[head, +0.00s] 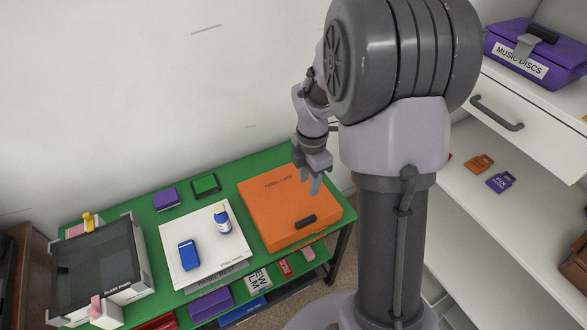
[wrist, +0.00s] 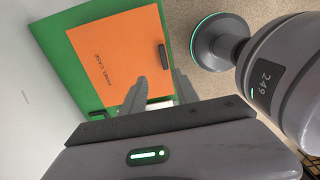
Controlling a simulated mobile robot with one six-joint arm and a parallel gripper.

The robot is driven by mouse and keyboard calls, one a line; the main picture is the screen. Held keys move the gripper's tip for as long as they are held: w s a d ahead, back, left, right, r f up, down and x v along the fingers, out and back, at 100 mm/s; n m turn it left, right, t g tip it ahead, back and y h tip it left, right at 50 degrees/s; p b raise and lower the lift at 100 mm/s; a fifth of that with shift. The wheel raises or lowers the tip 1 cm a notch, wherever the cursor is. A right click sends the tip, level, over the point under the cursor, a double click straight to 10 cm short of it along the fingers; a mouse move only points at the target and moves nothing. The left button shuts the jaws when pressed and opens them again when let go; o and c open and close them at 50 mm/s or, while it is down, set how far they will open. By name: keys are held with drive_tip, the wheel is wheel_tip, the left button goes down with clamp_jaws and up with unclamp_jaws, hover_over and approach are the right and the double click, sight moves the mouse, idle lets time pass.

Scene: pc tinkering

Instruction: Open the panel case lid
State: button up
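The orange panel case (head: 275,205) lies flat on the green table top, and its lid appears shut. Its dark handle (head: 306,221) is near the front edge of the lid. In the wrist view the case (wrist: 115,70) shows its "PANEL CASE" lettering, with the handle (wrist: 163,56) at its right edge. My gripper (head: 308,175) is above the case's back right part in the head view, apart from the handle. Its two fingers (wrist: 160,92) are spread with nothing between them. They hide a corner of the case in the wrist view.
A white panel (head: 205,265) with a blue bottle (head: 222,218) and a blue item (head: 188,254) lies left of the case. A glass panel box (head: 100,265) stands further left. White shelves (head: 480,230) and a purple music discs case (head: 535,50) are at right. The wall is close behind the table.

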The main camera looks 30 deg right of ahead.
drive_tip(key=b, duration=0.2)
hover_over(306, 220)
wheel_tip(306, 220, down, 5)
wheel_tip(306, 220, down, 12)
drive_tip(key=b, duration=0.4)
drive_tip(key=shift+r+b, duration=0.2)
drive_tip(key=shift+b, duration=0.2)
clamp_jaws()
idle(0.3)
